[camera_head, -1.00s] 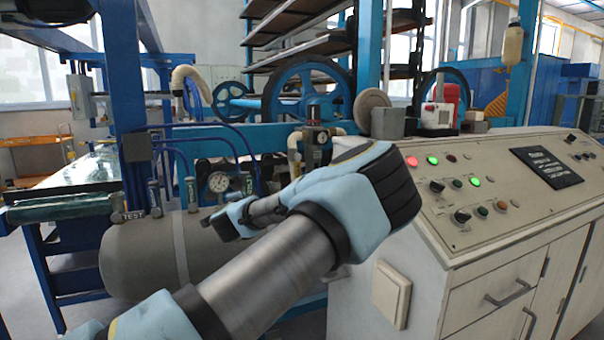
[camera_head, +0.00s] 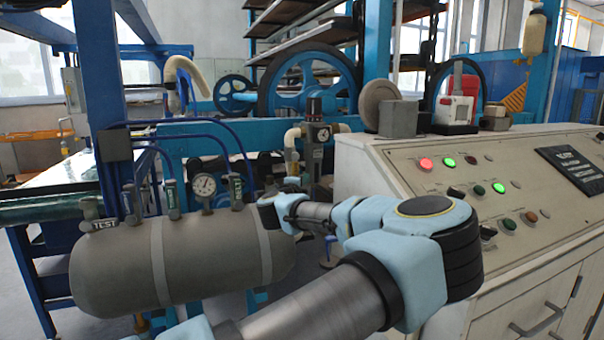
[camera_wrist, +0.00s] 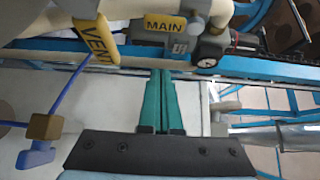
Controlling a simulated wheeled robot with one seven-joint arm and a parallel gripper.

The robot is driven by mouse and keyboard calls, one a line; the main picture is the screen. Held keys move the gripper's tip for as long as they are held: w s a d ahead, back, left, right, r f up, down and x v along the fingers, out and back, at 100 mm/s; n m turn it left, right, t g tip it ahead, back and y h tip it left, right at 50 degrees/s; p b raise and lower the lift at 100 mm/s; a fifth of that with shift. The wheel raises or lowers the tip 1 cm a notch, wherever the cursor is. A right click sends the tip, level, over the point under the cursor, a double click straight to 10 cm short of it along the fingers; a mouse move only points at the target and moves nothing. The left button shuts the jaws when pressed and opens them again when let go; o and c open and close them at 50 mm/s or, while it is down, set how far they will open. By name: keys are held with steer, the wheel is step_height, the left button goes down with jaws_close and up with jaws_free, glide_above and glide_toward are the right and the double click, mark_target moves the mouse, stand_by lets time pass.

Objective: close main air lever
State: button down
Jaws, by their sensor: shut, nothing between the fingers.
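In the wrist view, the main air lever with its yellow MAIN tag (camera_wrist: 165,24) is at the top middle, beside pale pipework. My gripper (camera_wrist: 162,74) shows as two green fingers pressed together with nothing between them.
A grey air tank (camera_head: 205,255) with several small levers, one marked TEST, and a white gauge (camera_head: 203,185) stands at the left. A control console (camera_head: 500,220) with lit buttons stands close on the right. A pipe with a regulator (camera_head: 316,130) rises behind my arm.

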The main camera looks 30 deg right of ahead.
mark_target(295, 166)
steer(key=w+d+p, duration=0.3)
steer(key=w+p, duration=0.1)
steer(key=w, duration=0.3)
steer(key=shift+w, duration=0.25)
stand_by(0.4)
steer(key=shift+d, duration=0.1)
